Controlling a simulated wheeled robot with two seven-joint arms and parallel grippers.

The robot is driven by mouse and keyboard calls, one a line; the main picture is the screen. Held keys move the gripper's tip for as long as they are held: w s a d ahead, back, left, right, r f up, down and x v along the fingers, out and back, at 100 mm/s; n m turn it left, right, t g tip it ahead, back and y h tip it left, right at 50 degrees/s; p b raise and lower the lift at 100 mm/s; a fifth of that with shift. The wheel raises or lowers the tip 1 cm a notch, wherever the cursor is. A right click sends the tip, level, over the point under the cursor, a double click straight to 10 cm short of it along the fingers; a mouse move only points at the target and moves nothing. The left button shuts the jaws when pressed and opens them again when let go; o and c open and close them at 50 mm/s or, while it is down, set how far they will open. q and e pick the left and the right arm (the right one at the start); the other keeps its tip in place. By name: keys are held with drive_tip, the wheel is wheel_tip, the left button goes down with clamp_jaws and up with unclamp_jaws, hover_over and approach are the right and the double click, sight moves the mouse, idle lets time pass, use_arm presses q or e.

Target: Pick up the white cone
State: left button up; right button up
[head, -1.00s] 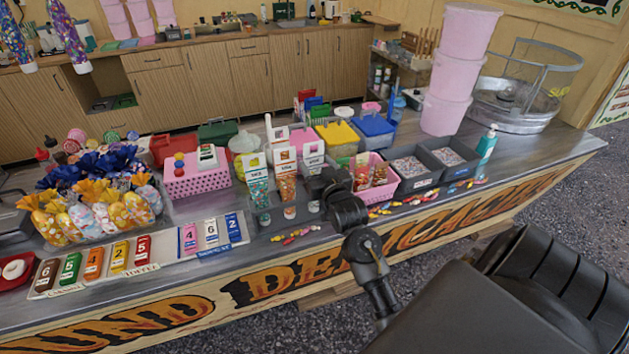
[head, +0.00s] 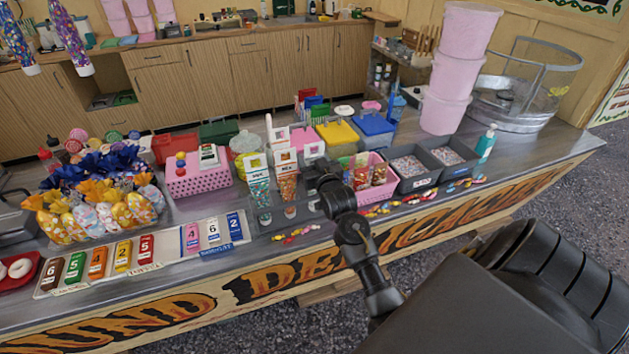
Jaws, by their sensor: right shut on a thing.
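A rack of clear sweet-filled cones stands mid-counter, with the first (head: 258,190) and second (head: 288,182) in plain view under square cards. The third place, at the right end, has a white-framed card (head: 314,151). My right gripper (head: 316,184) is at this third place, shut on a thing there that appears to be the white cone. The gripper hides most of it, so its shape and whether it is lifted cannot be told. My left gripper is not in view.
A pink basket (head: 374,190) of sweet bags is close right of my gripper. Grey trays (head: 422,181) stand beyond it. Loose sweets (head: 298,236) lie in front. A tray of wrapped cones (head: 101,215) and price tiles (head: 97,263) are at left.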

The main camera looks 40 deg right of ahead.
wheel_tip(320, 180, up, 10)
drive_tip(key=b, duration=0.2)
idle(0.3)
